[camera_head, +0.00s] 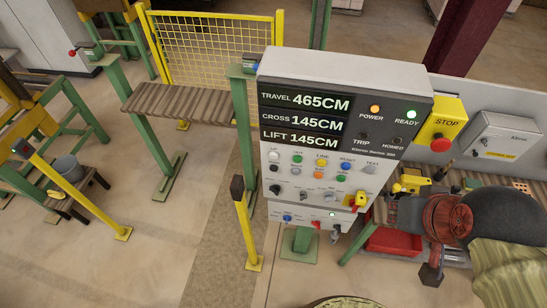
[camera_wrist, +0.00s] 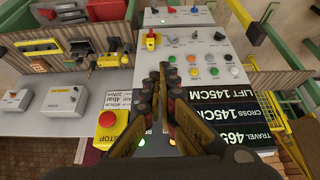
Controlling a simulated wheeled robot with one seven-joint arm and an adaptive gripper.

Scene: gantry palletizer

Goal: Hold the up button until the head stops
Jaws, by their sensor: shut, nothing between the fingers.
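The grey control panel (camera_head: 345,100) stands upright in the middle of the head view. The white up button (camera_head: 273,155) is under the UP label at the left end of the top button row. A black button (camera_head: 274,167) sits just below it. The displays read TRAVEL 465CM, CROSS 145CM and LIFT 145CM (camera_head: 305,139). My gripper (camera_wrist: 163,72) is shut and empty in the wrist view, with its fingertips in front of the panel, which appears upside down there. In the head view my arm is right of the panel, and nothing touches the up button.
A red STOP button (camera_head: 440,143) on a yellow box is right of the panel. A yellow key-like switch (camera_head: 358,200) sticks out at the panel's lower right. A workbench with tools and a grey box (camera_head: 497,136) stands behind my arm. A yellow post (camera_head: 246,225) stands left.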

